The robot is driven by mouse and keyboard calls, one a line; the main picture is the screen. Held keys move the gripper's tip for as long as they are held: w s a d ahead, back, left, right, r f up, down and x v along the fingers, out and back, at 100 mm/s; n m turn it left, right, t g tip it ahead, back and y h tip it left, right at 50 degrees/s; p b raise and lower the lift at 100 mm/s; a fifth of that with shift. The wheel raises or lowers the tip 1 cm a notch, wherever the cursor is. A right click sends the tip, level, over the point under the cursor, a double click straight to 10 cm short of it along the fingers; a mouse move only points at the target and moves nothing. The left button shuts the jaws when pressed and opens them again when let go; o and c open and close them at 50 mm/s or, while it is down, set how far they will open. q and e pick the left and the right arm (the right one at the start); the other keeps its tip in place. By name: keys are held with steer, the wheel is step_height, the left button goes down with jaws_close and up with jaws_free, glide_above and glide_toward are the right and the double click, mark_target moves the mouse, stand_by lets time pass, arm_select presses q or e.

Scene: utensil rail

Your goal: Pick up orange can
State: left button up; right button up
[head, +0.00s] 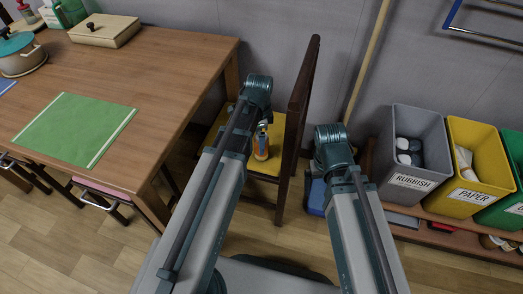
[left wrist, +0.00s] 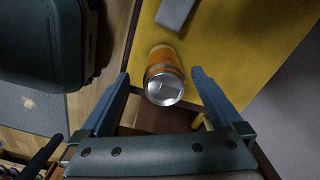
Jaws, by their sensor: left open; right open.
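The orange can (head: 261,147) stands on the yellow seat of the chair (head: 293,130), close to its front edge. In the left wrist view, the can (left wrist: 164,76) shows its silver lid towards the camera. My left gripper (left wrist: 160,73) is open, with its blue fingertips on either side of the can; gaps show between fingers and can. In the head view, my left arm hides most of that gripper. My right gripper (head: 335,152) is right of the chair, away from the can, and its fingers are hard to make out.
The chair's dark back (head: 302,90) rises right of the can. A wooden table (head: 165,75) with a green mat (head: 75,128) is at left. A grey rubbish bin (head: 405,185) and a yellow paper bin (head: 475,195) stand at right. A grey object (left wrist: 176,12) lies on the seat beyond the can.

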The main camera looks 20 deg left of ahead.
mark_target(263, 157)
arm_select(q)
steer(key=f+b, duration=0.5)
steer(key=shift+w+d+f, duration=0.15)
steer(key=shift+w, duration=0.15)
steer(key=c, duration=1.4)
steer(key=shift+r, duration=0.2)
